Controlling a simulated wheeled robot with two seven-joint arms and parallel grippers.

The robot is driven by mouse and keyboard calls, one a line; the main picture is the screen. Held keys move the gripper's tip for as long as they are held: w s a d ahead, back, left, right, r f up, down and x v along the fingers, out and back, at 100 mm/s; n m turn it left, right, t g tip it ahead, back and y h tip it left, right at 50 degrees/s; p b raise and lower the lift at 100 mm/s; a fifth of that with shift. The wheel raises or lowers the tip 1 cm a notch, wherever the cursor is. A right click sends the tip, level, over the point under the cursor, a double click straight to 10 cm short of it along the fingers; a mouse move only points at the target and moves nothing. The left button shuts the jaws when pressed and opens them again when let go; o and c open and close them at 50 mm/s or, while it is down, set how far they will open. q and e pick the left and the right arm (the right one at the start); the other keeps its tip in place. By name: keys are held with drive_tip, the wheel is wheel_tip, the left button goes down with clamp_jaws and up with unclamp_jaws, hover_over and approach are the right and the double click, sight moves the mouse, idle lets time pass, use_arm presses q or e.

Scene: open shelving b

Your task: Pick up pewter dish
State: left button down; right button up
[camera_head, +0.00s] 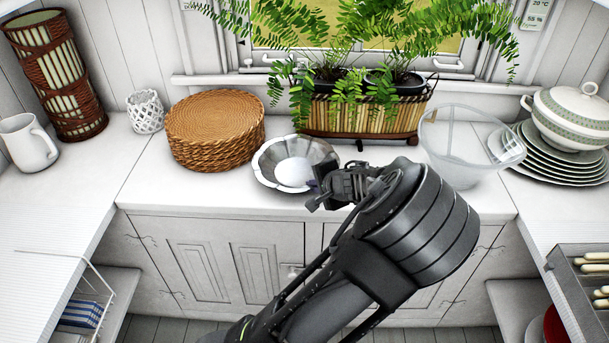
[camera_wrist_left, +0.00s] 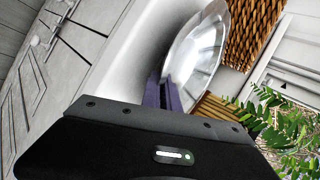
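The pewter dish (camera_head: 288,160) is a shiny silver bowl with a wavy rim on the white counter, near its front edge. It also shows in the left wrist view (camera_wrist_left: 200,50). My left gripper (camera_head: 314,190) is at the dish's front right rim. In the left wrist view its dark purple fingers (camera_wrist_left: 165,94) are close together, with the rim running in between, so they look shut on it. The exact contact is partly hidden. My right gripper is in neither view.
A stack of woven placemats (camera_head: 215,125) stands left of the dish. A fern planter (camera_head: 350,115) stands behind it. A clear glass bowl (camera_head: 462,150) and stacked plates (camera_head: 560,165) are to the right.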

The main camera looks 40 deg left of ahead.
use_arm(q)
wheel_tip(320, 180, up, 18)
drive_tip(key=p, duration=0.2)
idle(0.5)
idle(0.5)
